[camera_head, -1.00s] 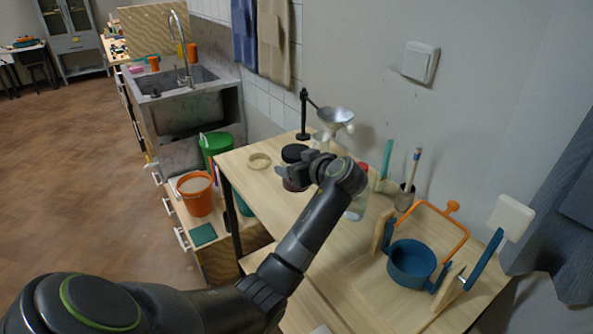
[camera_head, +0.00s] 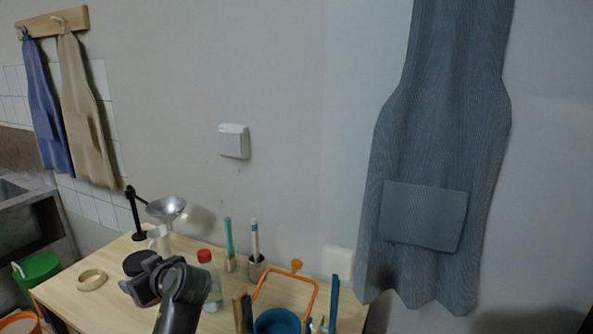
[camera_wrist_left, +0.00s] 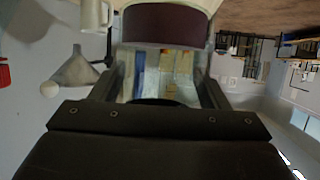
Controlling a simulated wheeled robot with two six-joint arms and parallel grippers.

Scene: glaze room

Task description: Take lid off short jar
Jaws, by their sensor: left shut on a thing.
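The short jar is a clear glass jar with dark maroon contents (camera_wrist_left: 165,25). It stands on the wooden table at the left in the head view. Its black lid (camera_head: 138,262) shows just behind and above my left gripper (camera_head: 140,287). In the left wrist view, which looks upside down, the fingers of my left gripper (camera_wrist_left: 165,80) lie on either side of the clear glass body, between the maroon part and the lid. The gripper is shut on the jar body. The lid appears to be on the jar; my gripper hides part of it. My right gripper is not in view.
A wooden ring (camera_head: 91,280) lies left of the jar. A metal funnel (camera_head: 166,208) on a black stand is behind it. A red-capped bottle (camera_head: 206,275), a brush cup (camera_head: 256,266) and a blue pot (camera_head: 277,322) stand to the right. Aprons hang on the wall.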

